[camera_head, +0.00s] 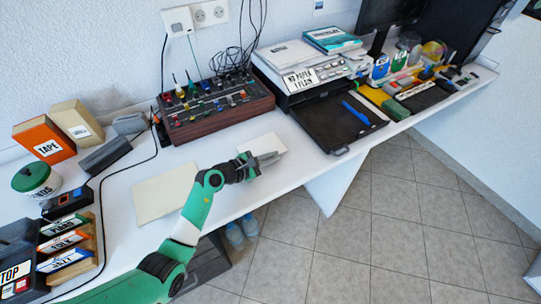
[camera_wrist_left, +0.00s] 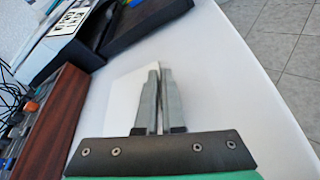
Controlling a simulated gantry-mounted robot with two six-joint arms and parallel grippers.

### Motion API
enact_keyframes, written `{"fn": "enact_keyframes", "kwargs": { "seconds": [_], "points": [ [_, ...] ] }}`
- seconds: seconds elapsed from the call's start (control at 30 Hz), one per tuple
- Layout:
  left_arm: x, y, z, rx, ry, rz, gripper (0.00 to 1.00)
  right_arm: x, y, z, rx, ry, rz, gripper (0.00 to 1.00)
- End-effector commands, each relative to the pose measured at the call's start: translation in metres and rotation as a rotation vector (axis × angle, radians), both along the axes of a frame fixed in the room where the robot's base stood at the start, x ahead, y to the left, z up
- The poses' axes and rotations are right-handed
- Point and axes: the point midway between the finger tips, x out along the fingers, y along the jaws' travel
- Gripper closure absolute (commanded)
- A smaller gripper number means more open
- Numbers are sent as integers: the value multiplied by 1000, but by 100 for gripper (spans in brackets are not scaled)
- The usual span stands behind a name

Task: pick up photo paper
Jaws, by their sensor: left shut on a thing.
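A small white sheet of photo paper (camera_head: 262,143) is at the front edge of the white table, in front of the printer. My left gripper (camera_head: 268,159) is at the sheet, with its fingers shut on it. In the left wrist view the two fingers (camera_wrist_left: 160,70) are close together, and the white paper (camera_wrist_left: 124,97) shows to their left. The fingers hide part of the sheet. I cannot tell whether the sheet is off the table. My right gripper is not in view.
A printer (camera_head: 285,67) with a "NO PAPER" label and an open black tray (camera_head: 330,118) stands behind and right. A mixer box (camera_head: 215,115) is behind. A larger cream sheet (camera_head: 160,194) lies left on the table (camera_head: 222,150). Tape boxes (camera_head: 43,139) stand far left.

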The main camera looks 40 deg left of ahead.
Motion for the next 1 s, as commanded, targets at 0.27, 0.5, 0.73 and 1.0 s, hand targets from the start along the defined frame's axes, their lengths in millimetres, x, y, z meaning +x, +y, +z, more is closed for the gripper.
{"fn": "enact_keyframes", "kwargs": {
  "seconds": [0.27,0.5,0.73,1.0],
  "points": [
    [-25,-6,67,2,-2,2,100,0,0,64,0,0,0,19],
    [-89,-23,108,-1,1,2,100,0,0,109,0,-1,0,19],
    [-128,-34,121,-2,0,2,100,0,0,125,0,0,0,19],
    [-136,-36,122,1,-1,0,100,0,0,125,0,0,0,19]
  ]
}}
